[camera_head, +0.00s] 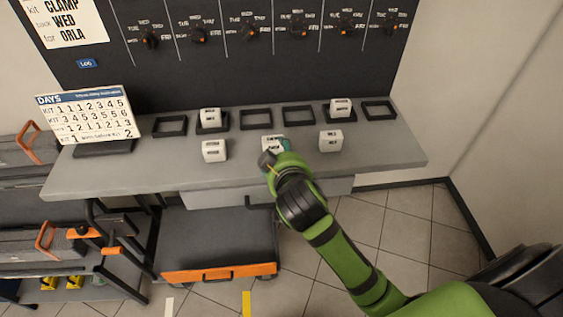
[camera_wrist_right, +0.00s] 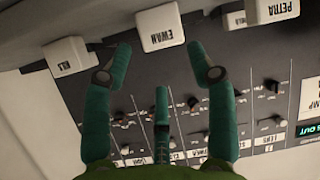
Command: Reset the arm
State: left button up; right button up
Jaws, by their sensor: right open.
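My right arm reaches in from the lower right of the head view. Its right gripper (camera_head: 277,153) is over the front edge of the grey shelf (camera_head: 105,178), by the middle white block (camera_head: 271,140), which it partly hides. In the right wrist view the right gripper (camera_wrist_right: 160,60) shows teal fingers spread apart with nothing between them. A white block marked EWAN (camera_wrist_right: 160,25) lies just beyond the fingertips. I cannot tell whether they touch it. My left gripper is not in view.
White blocks stand at the shelf front, left (camera_head: 214,150) and right (camera_head: 330,140). Others sit in black frames at left (camera_head: 210,115) and right (camera_head: 340,107). A DAYS calendar board (camera_head: 85,115) stands at the left end. A dark dial panel (camera_head: 245,60) rises behind. Tiled floor lies right.

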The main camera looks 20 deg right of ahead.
jog(key=shift+w+f, duration=0.1)
jog(key=shift+w, duration=0.05)
jog(key=s+d+f+n+g+y, duration=0.1)
jog(key=s+f+g, duration=0.3)
jog(key=s+f, duration=0.6)
jog(key=s+f+g+y, duration=0.2)
jog(key=s+f+g, duration=0.35)
jog(key=s, duration=0.85)
notch_tip(320, 180, down, 24)
jog(key=s+r+b, duration=0.1)
jog(key=b, duration=0.1)
jog(key=s+d+f+g, duration=0.1)
jog(key=s+d+f, duration=0.2)
jog(key=s+f, duration=1.3)
jog(key=shift+s+f+n+g+b, duration=0.3)
jog(key=shift+f+g+b, duration=0.05)
jog(key=shift+f+b, duration=0.15)
